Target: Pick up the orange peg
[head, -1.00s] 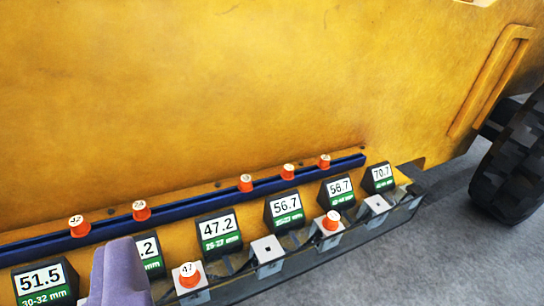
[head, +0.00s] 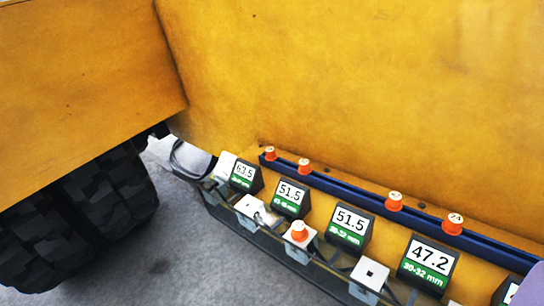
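Several orange pegs with pale, numbered tops are in view, and I cannot tell which one the task means. Along the dark blue rail stand a far-left peg (head: 270,154), a second peg (head: 304,166), a third peg (head: 394,201) and a nearer peg (head: 453,224). Another orange peg (head: 299,232) sits upright in a pale square block in front of the labels. My gripper's fingers do not show. Only a smooth purple piece enters at the lower right edge, and I cannot tell which part it is.
The blue rail (head: 350,189) runs along a yellow machine body (head: 370,90). Black label holders, including one reading 51.5 (head: 350,222), stand before it. An empty pale block (head: 370,274) has a square hole. Black tyres (head: 105,200) and bare grey floor (head: 200,265) lie left.

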